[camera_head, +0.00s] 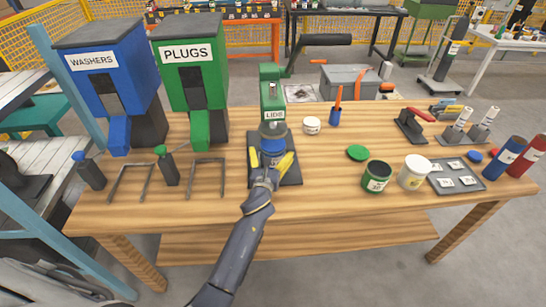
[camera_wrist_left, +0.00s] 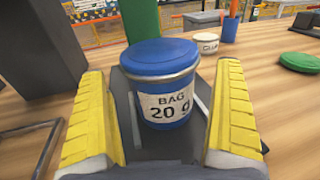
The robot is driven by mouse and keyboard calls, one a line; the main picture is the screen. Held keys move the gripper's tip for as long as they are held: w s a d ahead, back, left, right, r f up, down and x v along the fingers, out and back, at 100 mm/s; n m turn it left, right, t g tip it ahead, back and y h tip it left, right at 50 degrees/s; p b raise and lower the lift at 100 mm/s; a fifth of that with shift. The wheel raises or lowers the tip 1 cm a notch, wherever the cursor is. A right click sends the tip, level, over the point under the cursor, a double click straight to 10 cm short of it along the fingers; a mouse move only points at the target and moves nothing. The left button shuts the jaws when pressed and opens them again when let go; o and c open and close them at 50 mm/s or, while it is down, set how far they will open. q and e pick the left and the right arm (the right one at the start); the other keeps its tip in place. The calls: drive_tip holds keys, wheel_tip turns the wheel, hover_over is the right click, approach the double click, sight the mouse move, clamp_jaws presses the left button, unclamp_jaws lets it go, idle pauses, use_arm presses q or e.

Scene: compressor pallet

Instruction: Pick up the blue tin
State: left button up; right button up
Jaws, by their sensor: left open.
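The blue tin (camera_wrist_left: 160,84) has a blue lid and a white label reading "BAG 20 g". It stands upright on the dark base plate of the green lid press (camera_head: 271,95). In the head view the tin (camera_head: 272,139) shows just beyond my left gripper and is partly hidden by it. My left gripper (camera_head: 271,160) is open, with yellow-padded fingers to either side of the tin. In the left wrist view the left gripper's fingers (camera_wrist_left: 160,125) flank the tin's near side, with gaps showing on both sides. My right gripper is in neither view.
A blue washers dispenser (camera_head: 92,60) and a green plugs dispenser (camera_head: 189,58) stand at the left. A green tin (camera_head: 376,178), a white tub (camera_head: 414,172) and a green lid (camera_head: 357,153) are to the right. The front of the wooden table (camera_head: 310,205) is clear.

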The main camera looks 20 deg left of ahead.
use_arm(q)
drive_tip(key=shift+w+a, duration=0.15)
drive_tip(key=shift+w, duration=1.5)
drive_tip(key=c, duration=1.3)
drive_tip(key=shift+c, duration=0.4)
drive_tip(key=shift+r, duration=0.15)
